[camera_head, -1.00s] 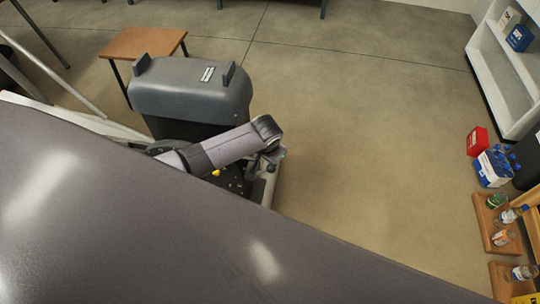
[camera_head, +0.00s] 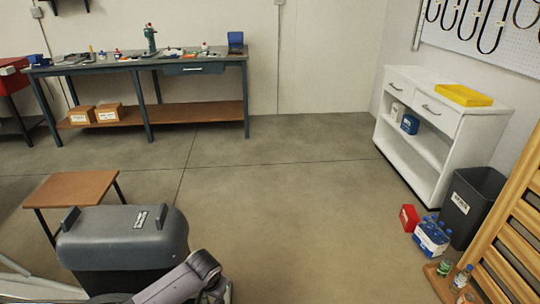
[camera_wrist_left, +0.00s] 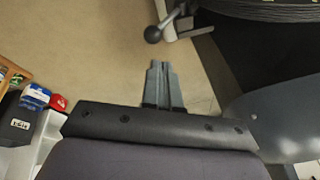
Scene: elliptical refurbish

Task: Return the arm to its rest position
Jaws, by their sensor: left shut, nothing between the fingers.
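My left arm (camera_head: 180,284), purple-grey with a dark joint, comes in at the bottom of the head view beside the grey housing. Its fingers cannot be made out there. In the left wrist view my left gripper (camera_wrist_left: 164,84) is shut and empty, its two fingers side by side above bare floor. A dark round knob (camera_wrist_left: 153,34) on a metal part lies beyond the fingertips, apart from them. My right gripper is in neither view.
The grey housing (camera_head: 122,240) stands close by my left arm. A wooden stool (camera_head: 72,187), a workbench (camera_head: 160,60), a white cabinet (camera_head: 432,120), a black bin (camera_head: 470,205) and a blue-capped bottle pack (camera_head: 431,236) stand around. The middle floor is clear.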

